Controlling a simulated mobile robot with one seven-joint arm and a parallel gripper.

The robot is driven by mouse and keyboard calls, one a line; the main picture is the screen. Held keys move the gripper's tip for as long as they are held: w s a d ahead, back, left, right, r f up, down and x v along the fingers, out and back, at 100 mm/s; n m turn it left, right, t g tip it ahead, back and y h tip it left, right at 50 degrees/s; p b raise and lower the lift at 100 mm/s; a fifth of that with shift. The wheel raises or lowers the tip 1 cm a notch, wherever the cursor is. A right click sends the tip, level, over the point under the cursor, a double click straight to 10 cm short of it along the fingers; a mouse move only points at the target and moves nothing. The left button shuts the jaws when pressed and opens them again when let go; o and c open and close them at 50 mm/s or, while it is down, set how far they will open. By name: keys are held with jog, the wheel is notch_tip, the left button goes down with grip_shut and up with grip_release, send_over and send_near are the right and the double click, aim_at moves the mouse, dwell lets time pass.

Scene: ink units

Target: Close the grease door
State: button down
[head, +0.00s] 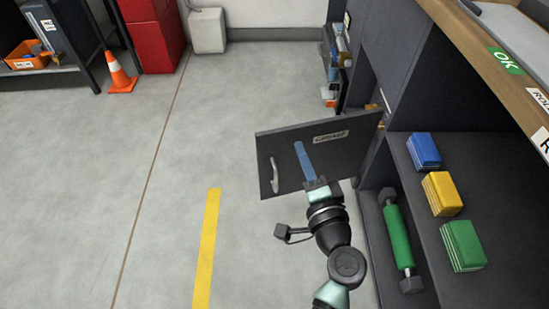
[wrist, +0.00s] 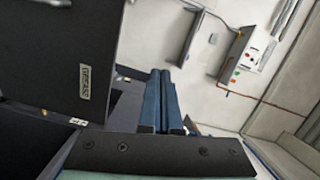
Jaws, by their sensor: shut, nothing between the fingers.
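The grease door (head: 290,155) is a dark flat panel with a pale label and a light bar handle (head: 273,175) near its left edge. It stands open, sticking out leftward from the dark cabinet (head: 375,155), with the labelled face towards me. In the wrist view the door (wrist: 50,45) fills the upper left, its label (wrist: 85,80) turned sideways. My gripper (head: 299,146) has blue fingers, shut together and empty. It overlaps the door's face, right of the handle; I cannot tell whether it touches. The fingers also show in the wrist view (wrist: 160,75).
Right of my arm, an open shelf holds a green roller (head: 397,233) and blue (head: 424,150), yellow (head: 442,193) and green (head: 463,245) packs. A wooden worktop (head: 490,70) lies above. The floor left is clear, with a yellow stripe (head: 207,245) and an orange cone (head: 119,73) farther off.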

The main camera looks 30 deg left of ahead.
aim_at(271, 138)
notch_tip(271, 138, down, 11)
jog(key=s+m+b, duration=0.2)
jog(key=s+b, duration=0.1)
jog(key=b, duration=0.1)
jog(key=b+x, duration=0.4)
jog(key=x, duration=1)
jog(key=shift+a, duration=0.3)
